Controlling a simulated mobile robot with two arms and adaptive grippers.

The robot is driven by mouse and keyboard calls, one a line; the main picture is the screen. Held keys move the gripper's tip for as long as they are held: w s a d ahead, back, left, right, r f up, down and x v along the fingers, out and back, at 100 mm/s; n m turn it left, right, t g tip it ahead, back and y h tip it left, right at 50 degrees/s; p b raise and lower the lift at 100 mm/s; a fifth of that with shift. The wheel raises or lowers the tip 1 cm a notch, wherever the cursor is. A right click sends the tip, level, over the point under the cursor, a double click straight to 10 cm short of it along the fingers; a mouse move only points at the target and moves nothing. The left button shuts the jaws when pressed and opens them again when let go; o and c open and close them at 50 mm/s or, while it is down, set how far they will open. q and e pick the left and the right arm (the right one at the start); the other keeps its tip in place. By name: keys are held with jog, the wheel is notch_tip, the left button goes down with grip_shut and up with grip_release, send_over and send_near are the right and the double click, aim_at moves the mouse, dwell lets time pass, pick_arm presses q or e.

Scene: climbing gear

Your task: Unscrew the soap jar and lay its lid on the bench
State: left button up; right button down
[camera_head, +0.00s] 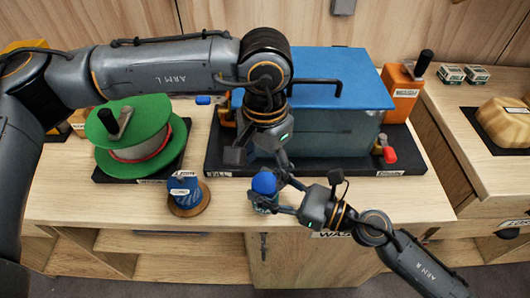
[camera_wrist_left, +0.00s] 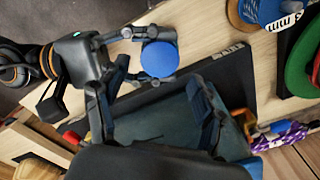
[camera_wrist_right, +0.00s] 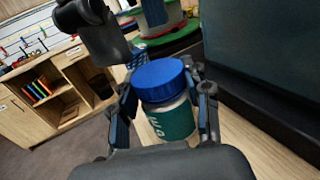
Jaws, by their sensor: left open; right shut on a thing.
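The soap jar (camera_wrist_right: 172,121) has a blue lid (camera_wrist_right: 160,73) and a green label on a pale body. It stands upright near the bench's front edge, and its lid shows in the head view (camera_head: 264,183) and the left wrist view (camera_wrist_left: 160,59). The lid sits on the jar. My right gripper (camera_head: 277,205) is shut on the jar's body from the right, with a finger on each side below the lid. My left gripper (camera_head: 268,160) is open above and behind the jar, its fingers apart and holding nothing. The bench (camera_head: 230,208) is bare around the jar.
A wooden spool with blue winding (camera_head: 185,192) stands left of the jar. A green reel (camera_head: 135,135) sits on a black mat at left. A large tank with a blue lid (camera_head: 345,75) stands behind on a black base. Bare bench lies between spool and jar.

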aim_at(265, 183)
pick_arm(q)
jog(key=shift+f, duration=2.1)
jog(key=shift+c, duration=0.4)
jog(key=c, duration=1.1)
jog(key=n, duration=0.5)
jog(key=shift+n, duration=0.4)
jog(key=o, duration=1.2)
jog(key=shift+o, duration=0.2)
